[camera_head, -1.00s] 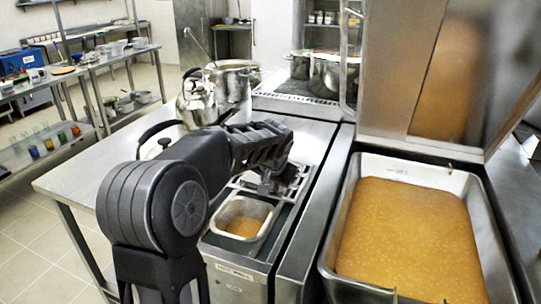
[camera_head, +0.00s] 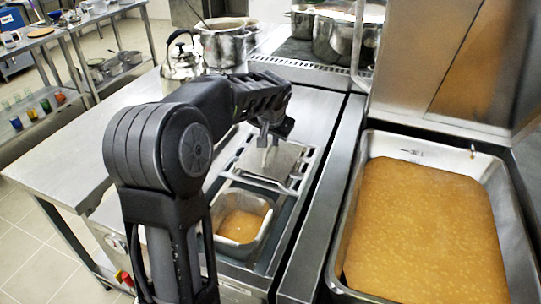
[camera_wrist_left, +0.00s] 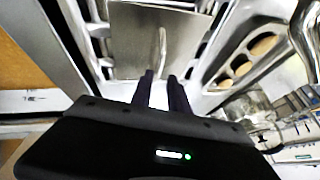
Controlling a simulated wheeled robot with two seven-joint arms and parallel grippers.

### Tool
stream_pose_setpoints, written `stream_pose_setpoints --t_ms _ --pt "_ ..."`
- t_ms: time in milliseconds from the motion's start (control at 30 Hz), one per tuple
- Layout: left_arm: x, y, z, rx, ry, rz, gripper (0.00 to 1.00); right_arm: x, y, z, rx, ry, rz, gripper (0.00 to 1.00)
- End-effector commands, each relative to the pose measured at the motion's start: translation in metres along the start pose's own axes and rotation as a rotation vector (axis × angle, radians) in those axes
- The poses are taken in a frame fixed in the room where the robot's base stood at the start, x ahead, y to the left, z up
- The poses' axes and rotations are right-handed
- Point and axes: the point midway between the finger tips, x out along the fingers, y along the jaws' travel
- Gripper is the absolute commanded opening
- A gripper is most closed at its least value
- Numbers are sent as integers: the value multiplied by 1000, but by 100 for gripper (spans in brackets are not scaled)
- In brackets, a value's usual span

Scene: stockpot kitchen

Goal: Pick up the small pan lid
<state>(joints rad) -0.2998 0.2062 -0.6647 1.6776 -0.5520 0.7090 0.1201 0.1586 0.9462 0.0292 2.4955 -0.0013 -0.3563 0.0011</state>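The small pan lid (camera_head: 285,160) is a flat grey metal plate lying over a well of the counter unit, just behind the open small pan (camera_head: 242,215). In the left wrist view the lid (camera_wrist_left: 130,40) shows with its thin upright handle (camera_wrist_left: 162,42). My left gripper (camera_head: 266,140) hangs above the lid, close to the handle. In the left wrist view its two dark fingers (camera_wrist_left: 163,78) stand apart with a gap between them, in line with the handle. Contact with the handle cannot be told. My right gripper is not in view.
A kettle (camera_head: 182,62) and a stockpot (camera_head: 225,45) stand behind my left arm. A large pan of orange-brown food (camera_head: 425,225) is at the right. The steel table (camera_head: 75,150) at the left is mostly clear. Shelves with coloured glasses (camera_head: 45,105) stand further left.

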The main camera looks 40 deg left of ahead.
Motion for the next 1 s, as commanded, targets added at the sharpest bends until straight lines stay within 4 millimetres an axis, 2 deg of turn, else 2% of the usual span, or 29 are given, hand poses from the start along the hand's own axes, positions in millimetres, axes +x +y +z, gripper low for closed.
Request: stream_pose_setpoints --t_ms 133,467,567,800,1000 --pt "14 -1 1 -2 -2 -2 21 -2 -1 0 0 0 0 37" --pt "16 0 0 -1 -1 0 21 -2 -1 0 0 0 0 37" --pt "24 1 1 0 -3 -1 21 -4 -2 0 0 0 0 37" --pt "59 2 1 0 -3 -2 21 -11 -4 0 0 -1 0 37" --pt "67 3 1 -2 1 0 21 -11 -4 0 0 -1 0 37"
